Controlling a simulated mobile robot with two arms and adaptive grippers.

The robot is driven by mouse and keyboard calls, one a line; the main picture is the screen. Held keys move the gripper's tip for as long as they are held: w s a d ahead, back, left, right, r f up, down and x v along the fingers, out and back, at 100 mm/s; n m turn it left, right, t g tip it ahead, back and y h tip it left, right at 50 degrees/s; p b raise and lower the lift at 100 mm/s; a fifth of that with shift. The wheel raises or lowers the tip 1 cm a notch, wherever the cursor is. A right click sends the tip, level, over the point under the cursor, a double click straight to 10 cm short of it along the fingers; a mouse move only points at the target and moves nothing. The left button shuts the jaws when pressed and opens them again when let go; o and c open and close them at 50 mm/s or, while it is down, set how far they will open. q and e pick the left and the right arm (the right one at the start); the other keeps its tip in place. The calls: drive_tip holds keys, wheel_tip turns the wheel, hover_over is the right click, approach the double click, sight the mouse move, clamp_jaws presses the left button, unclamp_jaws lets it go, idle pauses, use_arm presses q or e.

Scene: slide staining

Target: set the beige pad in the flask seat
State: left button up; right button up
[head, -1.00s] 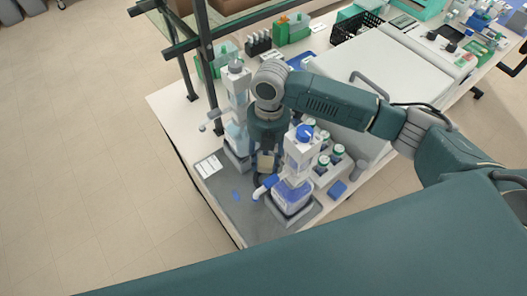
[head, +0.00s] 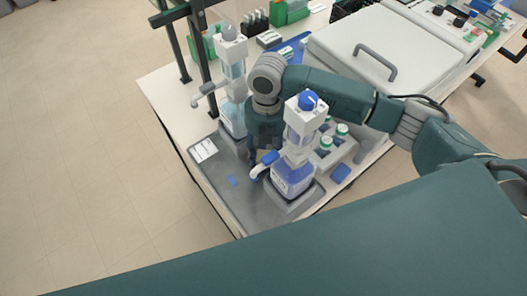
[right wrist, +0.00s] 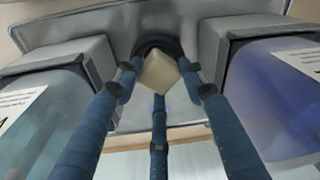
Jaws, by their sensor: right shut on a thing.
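The beige pad (right wrist: 160,72) is a small block seen corner-on in the right wrist view. My right gripper (right wrist: 158,80) is shut on it, with blue fingers on either side and one below. Just behind the pad is a dark round ring (right wrist: 152,44) on the grey tray, which looks like the flask seat. The pad overlaps the ring, and I cannot tell whether they touch. In the head view my right gripper (head: 265,140) points down between two dispenser bottles; the pad and seat are hidden there. My left gripper is not in view.
A blue-liquid dispenser bottle (head: 292,180) and a pale teal one (head: 232,115) stand close on either side of my right gripper. The grey tray (head: 235,205) holds them. Green-capped vials (head: 341,130) stand at the right. The tray's front left is mostly clear.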

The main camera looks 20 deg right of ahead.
sight(265, 151)
drive_tip(key=shift+f, duration=0.4)
idle(0.3)
drive_tip(key=o, duration=0.9)
drive_tip(key=shift+r, duration=0.2)
drive_tip(key=r, duration=0.7)
drive_tip(key=w+d+r, duration=0.1)
drive_tip(key=r, duration=0.3)
drive_tip(key=shift+r, duration=0.3)
